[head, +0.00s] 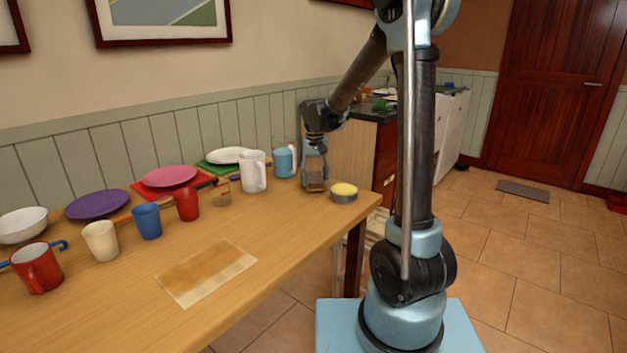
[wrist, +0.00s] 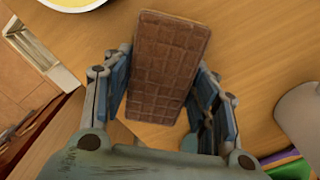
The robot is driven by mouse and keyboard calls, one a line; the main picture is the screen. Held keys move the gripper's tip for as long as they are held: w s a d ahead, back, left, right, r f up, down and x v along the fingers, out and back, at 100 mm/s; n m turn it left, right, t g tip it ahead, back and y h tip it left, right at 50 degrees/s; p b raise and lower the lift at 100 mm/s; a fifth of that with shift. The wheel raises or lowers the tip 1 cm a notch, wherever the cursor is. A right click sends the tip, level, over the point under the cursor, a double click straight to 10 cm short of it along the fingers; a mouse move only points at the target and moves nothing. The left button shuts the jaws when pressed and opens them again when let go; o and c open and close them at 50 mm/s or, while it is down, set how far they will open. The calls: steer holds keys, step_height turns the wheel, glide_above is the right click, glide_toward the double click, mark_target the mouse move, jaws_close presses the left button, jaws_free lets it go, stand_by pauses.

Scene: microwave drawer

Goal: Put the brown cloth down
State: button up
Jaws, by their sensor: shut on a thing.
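My gripper (head: 315,180) is over the back right end of the wooden table, pointing down. In the wrist view my gripper (wrist: 160,95) is shut on the brown cloth (wrist: 168,62), which looks like a stiff rectangular slab with a checked pattern. The cloth stretches out beyond the fingers with table wood behind it. In the head view the cloth shows only as a small brown patch between the fingers, close to the tabletop. I cannot tell whether it touches the table.
A round tin with a yellow top (head: 343,192) stands just right of my gripper. A white pitcher (head: 253,172) and a blue mug (head: 284,162) stand to its left. Cups and plates line the table's back. A tan mat (head: 207,272) lies in front, with bare wood around it.

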mark_target(313, 177)
steer(key=shift+o, duration=0.2)
steer(key=shift+f, duration=0.6)
steer(key=o, duration=1.1)
step_height(313, 177, up, 18)
steer(key=f, duration=0.1)
steer(key=s+d, duration=0.7)
steer(key=s, duration=0.1)
steer(key=s+d+f, duration=0.4)
steer(key=s+f, duration=0.2)
steer(key=s, duration=0.2)
steer(key=s+d+f+t, duration=0.1)
steer(key=s+d+f, duration=0.4)
steer(key=s+f, duration=0.1)
steer(key=s+d+f+m+t, duration=0.1)
steer(key=s+d+f, duration=0.4)
steer(key=s, duration=0.4)
steer(key=shift+s+f, duration=0.35)
steer(key=shift+f, duration=0.25)
